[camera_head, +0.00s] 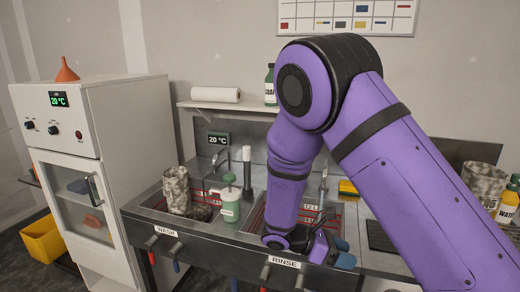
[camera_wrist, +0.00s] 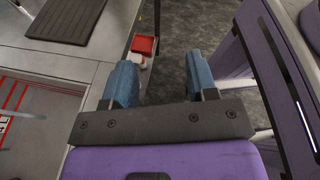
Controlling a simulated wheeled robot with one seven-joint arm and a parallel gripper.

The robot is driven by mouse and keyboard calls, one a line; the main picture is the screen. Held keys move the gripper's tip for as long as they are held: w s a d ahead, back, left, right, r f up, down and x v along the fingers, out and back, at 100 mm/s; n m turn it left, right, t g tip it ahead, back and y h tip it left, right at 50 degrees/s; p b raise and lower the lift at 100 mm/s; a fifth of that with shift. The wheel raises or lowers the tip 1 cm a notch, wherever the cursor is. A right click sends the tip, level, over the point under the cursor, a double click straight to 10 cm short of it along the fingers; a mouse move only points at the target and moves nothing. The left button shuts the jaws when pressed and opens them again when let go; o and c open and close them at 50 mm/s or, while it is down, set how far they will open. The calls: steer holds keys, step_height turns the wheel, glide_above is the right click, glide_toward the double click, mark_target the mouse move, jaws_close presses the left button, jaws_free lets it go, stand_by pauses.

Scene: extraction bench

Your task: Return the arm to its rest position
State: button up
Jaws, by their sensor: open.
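My purple arm rises over the sink bench in the head view and bends down to my gripper (camera_head: 342,252), which is low at the front edge of the RINSE basin. In the wrist view my gripper (camera_wrist: 160,82) has its two blue fingers spread apart, with nothing between them but floor and the bench edge. In the head view the arm hides part of the bench and the wall behind it.
The WASH basin (camera_head: 150,203) is on the left, with a mottled cylinder (camera_head: 177,190) and a green-lidded container (camera_head: 230,203). A white cabinet (camera_head: 118,130) stands further left. Bottles (camera_head: 507,205) stand at the right. A red box (camera_wrist: 145,44) lies below the bench edge.

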steer(key=s+d+r+m+y, duration=0.4)
steer(key=r+m+y, duration=0.1)
steer(key=r, duration=0.4)
steer(key=s+d+r+m+y, duration=0.3)
steer(key=s+r+m+y, duration=0.25)
steer(key=r, duration=0.35)
steer(key=s+d+r+m+t+y, duration=0.2)
steer(key=s+r+m+t+y, duration=0.1)
steer(key=s+r+m+t, duration=0.4)
steer(key=s+r+m, duration=0.1)
steer(key=s+r, duration=0.2)
steer(key=s, duration=0.2)
steer(key=shift+r+y, duration=0.3)
steer(key=shift+y, duration=0.05)
